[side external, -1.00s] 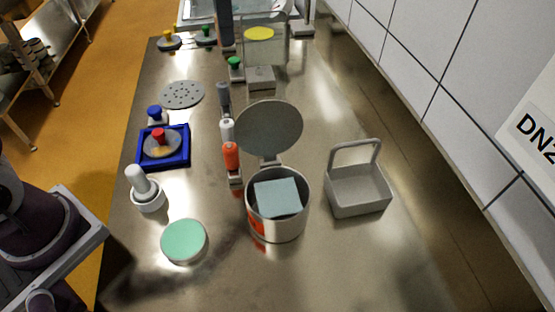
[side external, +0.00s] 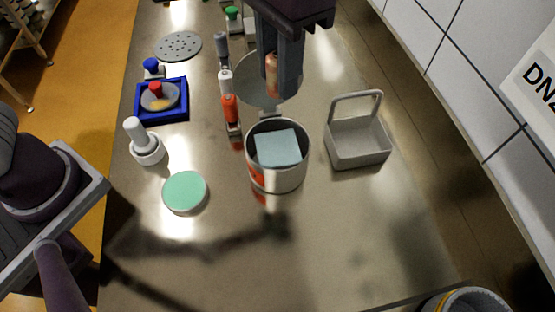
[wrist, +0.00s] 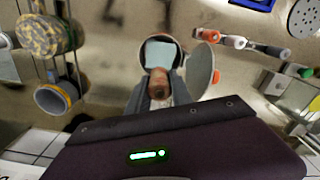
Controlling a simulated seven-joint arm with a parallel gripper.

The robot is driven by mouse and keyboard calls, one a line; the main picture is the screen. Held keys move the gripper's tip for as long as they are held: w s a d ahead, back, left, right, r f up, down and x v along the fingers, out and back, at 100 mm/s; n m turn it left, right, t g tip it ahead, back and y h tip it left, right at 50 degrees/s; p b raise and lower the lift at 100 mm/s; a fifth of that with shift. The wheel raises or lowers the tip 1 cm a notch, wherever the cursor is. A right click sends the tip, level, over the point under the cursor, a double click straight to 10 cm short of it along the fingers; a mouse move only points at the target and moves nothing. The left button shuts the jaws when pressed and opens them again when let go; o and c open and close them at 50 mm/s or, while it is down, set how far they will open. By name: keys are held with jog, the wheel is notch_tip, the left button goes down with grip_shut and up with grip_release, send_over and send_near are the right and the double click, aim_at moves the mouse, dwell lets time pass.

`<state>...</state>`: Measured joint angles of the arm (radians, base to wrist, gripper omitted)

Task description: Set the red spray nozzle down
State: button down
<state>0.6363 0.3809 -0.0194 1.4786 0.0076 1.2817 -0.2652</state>
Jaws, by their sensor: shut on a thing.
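My gripper (side external: 274,92) hangs in the upper middle of the side view, its fingers pointing down. It is shut on a reddish, orange-brown piece (side external: 271,70), which I take to be the red spray nozzle; the fingers hide much of it. In the wrist view the piece (wrist: 158,84) shows between the fingers, in line with a metal pot (wrist: 142,61). In the side view the gripper is above and behind that pot (side external: 278,179), in front of its upright round lid (side external: 250,88). A pale blue block (side external: 279,147) is inside the pot.
An orange-red-topped holder (side external: 230,108) stands left of the pot, with white and grey ones behind. A grey handled basket (side external: 358,150) is at right. A green-topped disc (side external: 185,191), white stamp (side external: 140,140) and blue tray (side external: 180,112) are left.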

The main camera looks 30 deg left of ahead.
aim_at(278, 167)
notch_tip(278, 167, down, 20)
jog(key=shift+r, duration=0.1)
jog(key=c, duration=1.1)
grip_release()
jog(key=shift+c, duration=0.2)
notch_tip(278, 167, up, 12)
